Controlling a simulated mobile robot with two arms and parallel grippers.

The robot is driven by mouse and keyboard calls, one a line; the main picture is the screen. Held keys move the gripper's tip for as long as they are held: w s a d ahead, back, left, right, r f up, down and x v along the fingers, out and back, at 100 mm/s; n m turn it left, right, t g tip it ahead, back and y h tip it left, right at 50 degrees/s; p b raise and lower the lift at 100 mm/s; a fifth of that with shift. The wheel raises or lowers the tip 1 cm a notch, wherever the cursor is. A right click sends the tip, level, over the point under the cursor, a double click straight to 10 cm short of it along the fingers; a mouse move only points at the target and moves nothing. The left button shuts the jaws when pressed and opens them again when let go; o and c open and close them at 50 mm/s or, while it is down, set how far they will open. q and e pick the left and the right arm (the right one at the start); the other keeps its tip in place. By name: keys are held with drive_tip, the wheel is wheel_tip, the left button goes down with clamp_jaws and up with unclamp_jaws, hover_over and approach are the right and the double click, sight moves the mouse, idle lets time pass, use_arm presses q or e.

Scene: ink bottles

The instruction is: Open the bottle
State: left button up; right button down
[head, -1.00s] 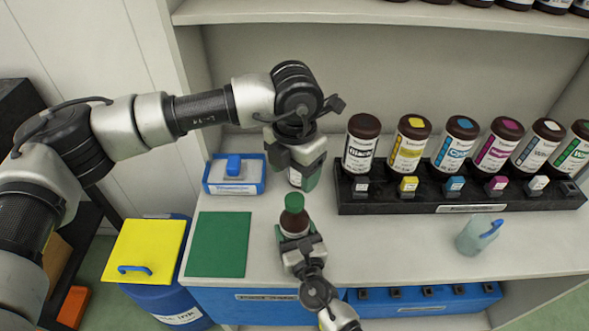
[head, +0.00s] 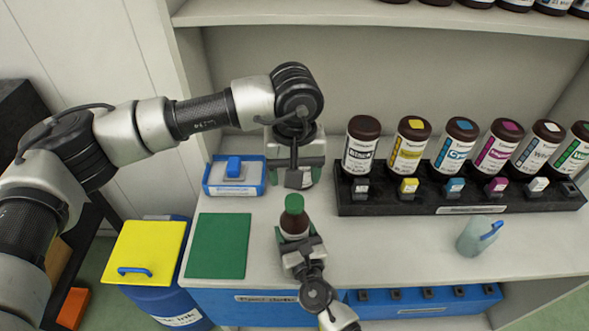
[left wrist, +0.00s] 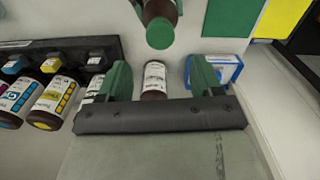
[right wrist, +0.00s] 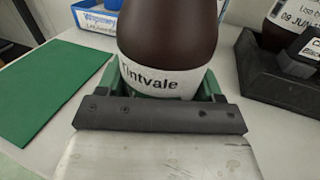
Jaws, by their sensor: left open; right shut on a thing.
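A dark brown bottle (head: 294,224) with a green cap (head: 294,203) stands upright at the front of the counter. My right gripper (head: 299,245) is shut around its body from the front; the bottle's "Tintvale" label (right wrist: 150,82) shows in the right wrist view. The cap is on the bottle. My left gripper (head: 297,178) is open behind the bottle. In the left wrist view, the green cap (left wrist: 160,33) lies beyond its fingers, apart from them. Another brown bottle with a white label (left wrist: 154,78) shows between those fingers; I cannot tell if they touch it.
A black rack (head: 460,204) with several large ink bottles and small coloured items is at the right. A blue-and-white tray (head: 222,189) and a green mat (head: 219,245) are at the left. A translucent jug (head: 475,238) stands at the right. A yellow-lidded blue bin (head: 150,252) is below left.

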sight(294, 201)
use_arm(q)
drive_tip(key=m, duration=0.9)
drive_tip(key=shift+m, duration=0.3)
drive_tip(key=shift+f, duration=4)
